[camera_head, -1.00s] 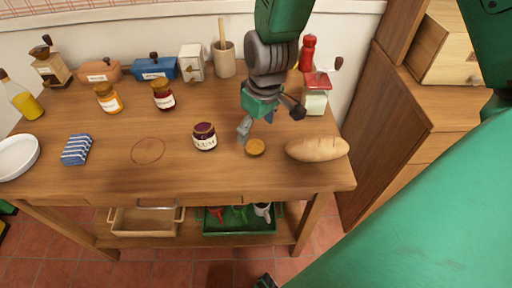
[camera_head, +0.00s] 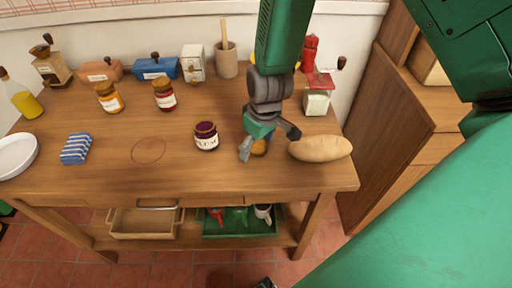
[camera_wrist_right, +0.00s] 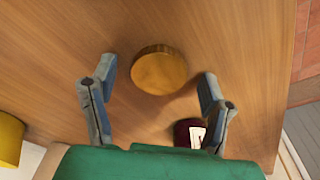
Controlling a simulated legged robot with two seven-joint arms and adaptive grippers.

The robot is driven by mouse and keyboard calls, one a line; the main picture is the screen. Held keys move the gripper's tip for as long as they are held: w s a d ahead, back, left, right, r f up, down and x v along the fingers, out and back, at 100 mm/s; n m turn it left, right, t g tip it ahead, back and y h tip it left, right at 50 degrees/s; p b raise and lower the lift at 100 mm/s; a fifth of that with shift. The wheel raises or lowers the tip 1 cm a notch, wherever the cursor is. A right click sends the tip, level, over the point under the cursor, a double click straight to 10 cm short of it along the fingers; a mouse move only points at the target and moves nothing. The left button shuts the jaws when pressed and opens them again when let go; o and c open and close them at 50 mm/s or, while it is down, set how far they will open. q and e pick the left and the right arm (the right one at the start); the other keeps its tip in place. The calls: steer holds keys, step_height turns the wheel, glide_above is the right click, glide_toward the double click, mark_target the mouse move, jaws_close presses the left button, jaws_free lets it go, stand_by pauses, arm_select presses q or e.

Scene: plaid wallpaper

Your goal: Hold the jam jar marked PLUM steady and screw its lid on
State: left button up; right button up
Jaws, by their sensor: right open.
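The PLUM jam jar (camera_head: 206,137) stands upright and open on the table, dark purple with a white label. The round golden-brown lid (camera_head: 259,148) lies flat on the table to its right, partly hidden by my right gripper (camera_head: 268,144). In the right wrist view the lid (camera_wrist_right: 159,71) shows whole, between and just beyond the fingertips of the open right gripper (camera_wrist_right: 158,78); the fingers look apart from it. A dark red jar with a white label (camera_wrist_right: 188,132) shows there below the lid, partly hidden. I see no left gripper.
A bread loaf (camera_head: 320,148) lies close right of the lid. Two lidded jam jars (camera_head: 164,96) stand back left. A ring mark (camera_head: 148,150) and clear wood are left of the jar; a striped blue sponge (camera_head: 76,148) lies farther left.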

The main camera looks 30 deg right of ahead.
mark_target(257, 146)
steer(key=shift+a, duration=0.1)
steer(key=shift+c, duration=0.3)
steer(key=shift+d, duration=0.3)
steer(key=c, duration=0.7)
steer(key=shift+a, duration=0.1)
steer(key=shift+r, duration=0.1)
step_height(257, 146, up, 10)
steer(key=p, duration=0.2)
